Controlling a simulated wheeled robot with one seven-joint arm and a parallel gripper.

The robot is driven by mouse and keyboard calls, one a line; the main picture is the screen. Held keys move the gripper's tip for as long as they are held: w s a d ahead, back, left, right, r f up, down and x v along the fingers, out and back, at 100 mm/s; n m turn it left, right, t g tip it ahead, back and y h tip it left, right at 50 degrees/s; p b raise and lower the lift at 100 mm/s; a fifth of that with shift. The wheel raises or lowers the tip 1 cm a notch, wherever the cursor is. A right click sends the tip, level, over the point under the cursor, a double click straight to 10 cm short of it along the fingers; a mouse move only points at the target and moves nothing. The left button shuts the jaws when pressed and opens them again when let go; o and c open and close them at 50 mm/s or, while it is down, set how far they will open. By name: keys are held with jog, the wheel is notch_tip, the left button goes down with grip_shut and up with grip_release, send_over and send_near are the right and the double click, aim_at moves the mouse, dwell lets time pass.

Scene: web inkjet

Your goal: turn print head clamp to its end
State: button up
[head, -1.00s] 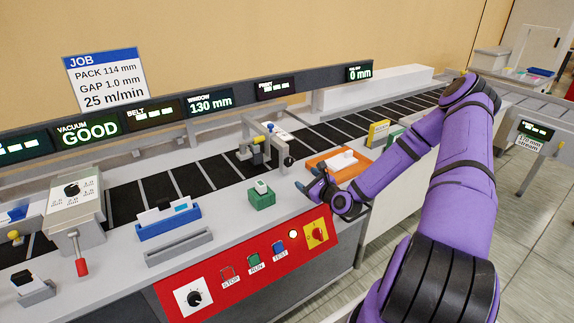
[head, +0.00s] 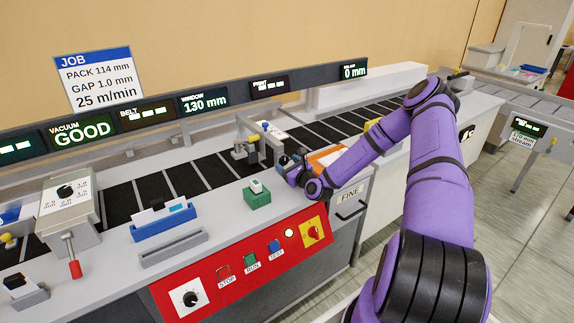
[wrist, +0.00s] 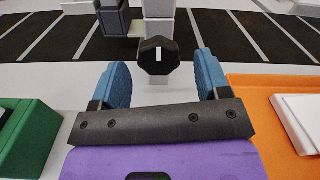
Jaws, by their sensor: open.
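The print head clamp is a black faceted knob (wrist: 158,55) with a white line on its face, upright in the wrist view. It sits at the near end of a grey bracket (wrist: 158,10) on the print head stand, above the belt's near edge. In the head view the knob (head: 283,160) is partly crowded by my gripper. My gripper (wrist: 161,78) is open, with blue fingers to the left and right of the knob's line. The knob appears just beyond the fingertips, and I see no contact. In the head view my gripper (head: 291,167) is close to the bracket.
A green block (head: 257,195) stands left of my gripper, and an orange tray (wrist: 262,100) with a white item lies close on the right. The black belt (wrist: 60,38) runs behind. A red control panel (head: 245,268) is on the machine's front.

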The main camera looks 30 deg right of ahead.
jog(key=shift+w, duration=0.4)
jog(key=shift+c, duration=0.3)
jog(key=c, duration=0.9)
